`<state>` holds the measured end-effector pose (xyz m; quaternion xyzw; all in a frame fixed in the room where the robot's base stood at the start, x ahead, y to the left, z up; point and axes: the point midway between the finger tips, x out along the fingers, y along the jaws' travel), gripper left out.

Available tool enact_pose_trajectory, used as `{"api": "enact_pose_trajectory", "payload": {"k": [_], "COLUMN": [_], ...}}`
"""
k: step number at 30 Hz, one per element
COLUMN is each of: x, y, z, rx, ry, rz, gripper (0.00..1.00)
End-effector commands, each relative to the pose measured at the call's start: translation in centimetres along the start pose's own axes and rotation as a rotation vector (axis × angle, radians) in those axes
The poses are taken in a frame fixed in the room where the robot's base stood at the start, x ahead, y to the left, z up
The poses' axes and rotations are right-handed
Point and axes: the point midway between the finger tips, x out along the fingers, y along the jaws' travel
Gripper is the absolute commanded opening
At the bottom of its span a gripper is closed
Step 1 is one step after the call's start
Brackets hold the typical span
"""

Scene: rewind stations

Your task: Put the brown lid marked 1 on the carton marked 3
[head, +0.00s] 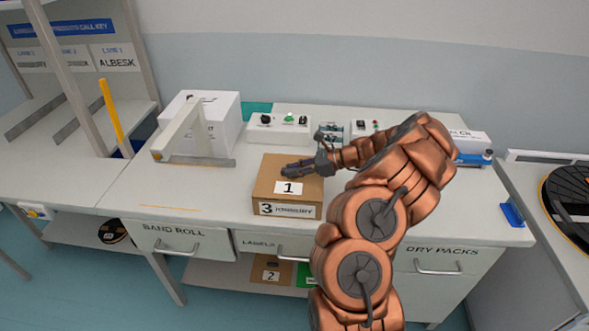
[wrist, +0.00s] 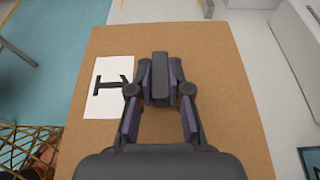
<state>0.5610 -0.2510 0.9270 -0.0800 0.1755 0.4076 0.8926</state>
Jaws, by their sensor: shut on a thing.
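The brown lid (head: 272,182) marked 1 lies over the top of the carton (head: 285,209) marked 3 on the table. The carton's front label with the 3 shows below the lid, and the lid looks level. In the wrist view the lid (wrist: 215,75) fills most of the picture, with its white label at the left. My gripper (head: 290,173) is at the top of the lid. Its fingers (wrist: 160,90) are shut on a dark upright grip at the lid's middle. I cannot tell whether the lid is fully seated.
A white box (head: 222,118) and a pale stand (head: 182,135) are behind and left. Control boxes (head: 279,130) stand at the back. The table (head: 190,195) is clear left of the carton. Below, a shelf holds a box (head: 270,272) marked 2.

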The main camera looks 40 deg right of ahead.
Motion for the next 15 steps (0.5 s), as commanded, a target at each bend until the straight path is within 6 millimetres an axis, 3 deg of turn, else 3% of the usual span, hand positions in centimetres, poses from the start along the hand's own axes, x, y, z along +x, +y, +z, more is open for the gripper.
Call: {"api": "enact_pose_trajectory", "payload": {"k": [5,6,15], "x": [0.16,0.16,0.15], "y": [0.01,0.00,0.01], "z": [-0.37,-0.39,-0.34], "rx": [0.000,0.000,0.000], "ry": [0.000,0.000,0.000], "rz": [0.000,0.000,0.000], "gripper": [0.00,0.19,0.47]}}
